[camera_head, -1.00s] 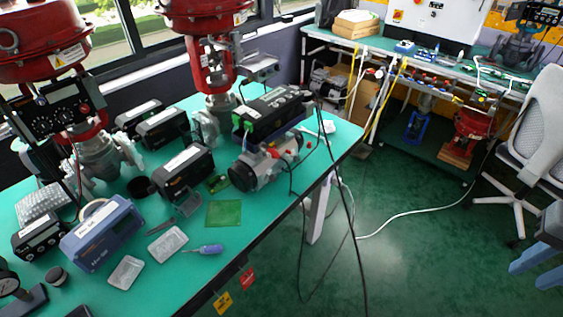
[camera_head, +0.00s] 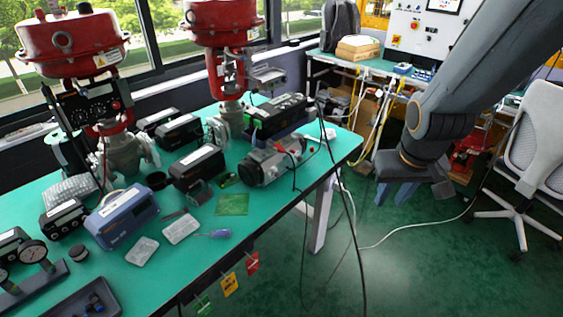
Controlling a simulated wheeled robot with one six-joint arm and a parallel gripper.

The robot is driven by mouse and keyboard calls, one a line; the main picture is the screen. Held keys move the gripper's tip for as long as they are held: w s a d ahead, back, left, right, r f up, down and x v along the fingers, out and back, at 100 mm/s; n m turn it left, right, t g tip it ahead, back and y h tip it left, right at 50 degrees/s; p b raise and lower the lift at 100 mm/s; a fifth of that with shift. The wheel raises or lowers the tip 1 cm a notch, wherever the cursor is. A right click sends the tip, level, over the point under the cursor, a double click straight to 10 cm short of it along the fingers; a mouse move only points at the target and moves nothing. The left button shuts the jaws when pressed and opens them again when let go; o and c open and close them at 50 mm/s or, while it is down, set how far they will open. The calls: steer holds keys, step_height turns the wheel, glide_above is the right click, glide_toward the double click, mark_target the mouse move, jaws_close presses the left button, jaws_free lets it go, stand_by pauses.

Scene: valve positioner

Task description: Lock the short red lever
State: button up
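Small red parts (camera_head: 281,148) show on the grey cylindrical actuator (camera_head: 262,168) near the right end of the green table. One of them may be the short red lever, but they are too small to tell its shape or position. My arm comes in from the upper right and bends down over the floor, right of the table. My gripper (camera_head: 412,188) hangs at its lower end, well apart from the actuator and touching nothing I can make out. Its fingers are not clear enough to tell open from shut.
Red, yellow and green tags (camera_head: 229,284) hang from the table's front edge. Dark cables (camera_head: 337,205) drape from the table's right end to the floor. A blue box (camera_head: 121,216), a screwdriver (camera_head: 215,233) and red-topped valves (camera_head: 74,38) occupy the table. A chair (camera_head: 540,140) stands right.

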steer(key=w+a+f+n+t+y+b, duration=0.25)
steer(key=w+f+b, duration=0.2)
steer(key=w, duration=0.55)
steer(key=w+a+f+n+t+y+b, duration=0.15)
steer(key=w+f+t+b, duration=0.3)
steer(key=w, duration=0.45)
steer(key=w+a+n+y+b, duration=0.2)
steer(key=a+y+b, duration=0.1)
steer(key=a, duration=0.2)
steer(key=w+a+n+y+b, duration=0.2)
steer(key=w+a+y+b, duration=0.1)
steer(key=a, duration=0.3)
steer(key=w+a+f+n+y+b, duration=0.1)
steer(key=w+a+n+y+b, duration=0.1)
steer(key=a, duration=0.4)
steer(key=shift+w+t+y+b, duration=0.2)
steer(key=shift+w+y+b, duration=0.15)
steer(key=shift+y, duration=0.3)
steer(key=shift+w+t+y+b, duration=0.2)
steer(key=shift+y+b, duration=0.1)
steer(key=shift+y, duration=0.35)
steer(key=shift+c, duration=0.4)
jaws_close()
